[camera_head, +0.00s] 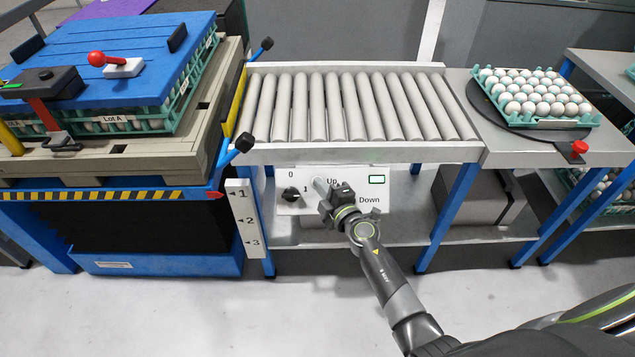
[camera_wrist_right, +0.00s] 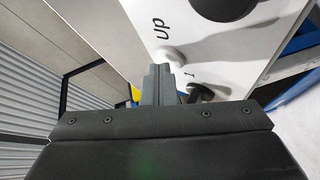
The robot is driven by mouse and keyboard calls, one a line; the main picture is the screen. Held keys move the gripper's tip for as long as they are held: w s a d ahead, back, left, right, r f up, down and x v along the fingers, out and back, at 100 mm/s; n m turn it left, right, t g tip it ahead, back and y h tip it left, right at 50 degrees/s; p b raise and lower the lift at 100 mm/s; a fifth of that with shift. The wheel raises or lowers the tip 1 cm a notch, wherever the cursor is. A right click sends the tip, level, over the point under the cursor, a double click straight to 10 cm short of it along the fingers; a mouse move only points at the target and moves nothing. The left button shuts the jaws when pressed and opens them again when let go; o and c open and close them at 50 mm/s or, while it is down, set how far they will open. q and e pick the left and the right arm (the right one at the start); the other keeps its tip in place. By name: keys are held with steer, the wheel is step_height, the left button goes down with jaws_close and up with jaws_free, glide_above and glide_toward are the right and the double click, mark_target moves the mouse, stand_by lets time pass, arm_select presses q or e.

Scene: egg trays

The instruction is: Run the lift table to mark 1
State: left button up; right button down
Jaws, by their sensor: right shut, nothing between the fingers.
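The blue lift table (camera_head: 170,262) stands at the left, with a striped platform edge (camera_head: 100,194). Its red pointer (camera_head: 214,195) appears about level with mark 1 on the white scale (camera_head: 243,222), which also bears marks 2 and 3. The white control panel (camera_head: 335,182) under the roller conveyor has a black knob (camera_head: 290,194), a 0/1 scale, Up and Down labels and a green-framed display. My right gripper (camera_head: 319,185) is shut and empty at the Up button. In the wrist view its tips (camera_wrist_right: 158,72) are close to the pale Up button (camera_wrist_right: 169,55); contact is unclear. My left gripper is out of view.
A pallet (camera_head: 195,150) on the lift carries egg trays under a blue cover (camera_head: 120,62). The roller conveyor (camera_head: 350,153) leads to a bench with a dark turntable (camera_head: 490,112) holding a tray of eggs. Blue legs flank the panel. The floor in front is clear.

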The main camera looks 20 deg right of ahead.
steer(key=shift+s+a+r+p, duration=0.2)
steer(key=shift+s+r+p, duration=0.45)
steer(key=shift+p, duration=0.25)
steer(key=s+r+p, duration=0.1)
steer(key=s+p, duration=0.1)
steer(key=s+a+r+p, duration=0.1)
steer(key=r+p, duration=0.1)
steer(key=shift+s+r, duration=0.15)
steer(key=shift+s, duration=0.2)
stand_by(0.7)
